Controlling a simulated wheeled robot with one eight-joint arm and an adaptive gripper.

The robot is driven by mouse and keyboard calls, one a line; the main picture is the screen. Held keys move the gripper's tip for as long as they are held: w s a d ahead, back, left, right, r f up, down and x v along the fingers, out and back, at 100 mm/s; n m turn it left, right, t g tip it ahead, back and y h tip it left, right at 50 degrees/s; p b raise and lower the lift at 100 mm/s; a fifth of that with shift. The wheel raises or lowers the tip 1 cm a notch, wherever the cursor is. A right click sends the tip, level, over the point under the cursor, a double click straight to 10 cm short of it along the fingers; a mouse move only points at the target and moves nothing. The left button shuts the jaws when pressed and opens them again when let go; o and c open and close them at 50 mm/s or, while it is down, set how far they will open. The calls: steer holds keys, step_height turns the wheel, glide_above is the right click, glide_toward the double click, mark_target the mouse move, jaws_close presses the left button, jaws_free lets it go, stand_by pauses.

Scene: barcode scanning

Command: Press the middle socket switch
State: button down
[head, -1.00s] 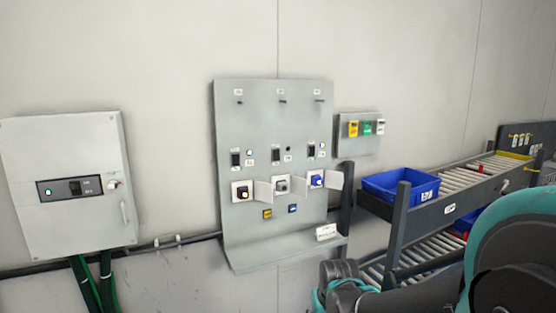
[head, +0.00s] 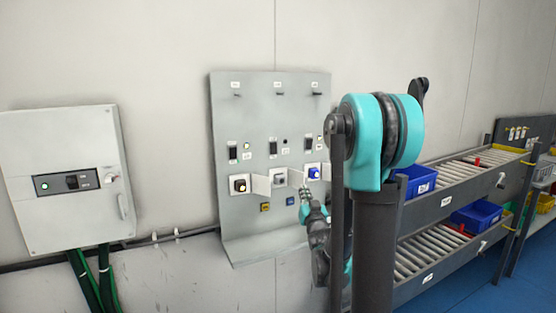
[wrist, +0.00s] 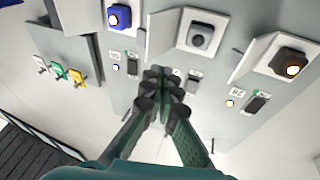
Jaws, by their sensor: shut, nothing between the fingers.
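The grey wall panel (head: 225,215) carries three sockets with a black switch above each in the head view. The middle socket (head: 279,178) is grey, between a dark one (head: 240,184) and a blue one (head: 313,172). The middle switch (head: 273,149) is a black rocker. My gripper (wrist: 165,82) is shut and empty, pointing at the panel. In the head view my gripper (head: 306,193) is small, low and right of the middle socket. Contact cannot be told.
Open socket covers stick out beside the sockets. Small lamps by the outer switches are lit; the one by the middle switch looks dark. A grey electrical box (head: 65,145) hangs at left. A roller rack (head: 435,207) with blue bins (head: 478,214) stands at right.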

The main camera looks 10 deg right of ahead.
steer(key=a+r+n+t+y, duration=0.3)
steer(key=a+r+n+y, duration=0.1)
steer(key=y, duration=0.3)
steer(key=shift+s+a+r+t, duration=0.15)
steer(key=shift+s+a+t, duration=0.1)
steer(key=shift+s+t, duration=0.05)
glide_toward(274, 150)
step_height(274, 150, up, 4)
steer(key=w, duration=0.1)
steer(key=shift+w+a, duration=0.2)
steer(key=shift+w, duration=0.4)
steer(key=shift+w+a, duration=0.15)
steer(key=shift+w, duration=0.45)
steer(key=shift+w+a, duration=0.2)
steer(key=shift+w, duration=0.4)
steer(key=shift+w+f+y, duration=0.1)
steer(key=shift+f+y, duration=0.1)
steer(key=shift+y, duration=0.1)
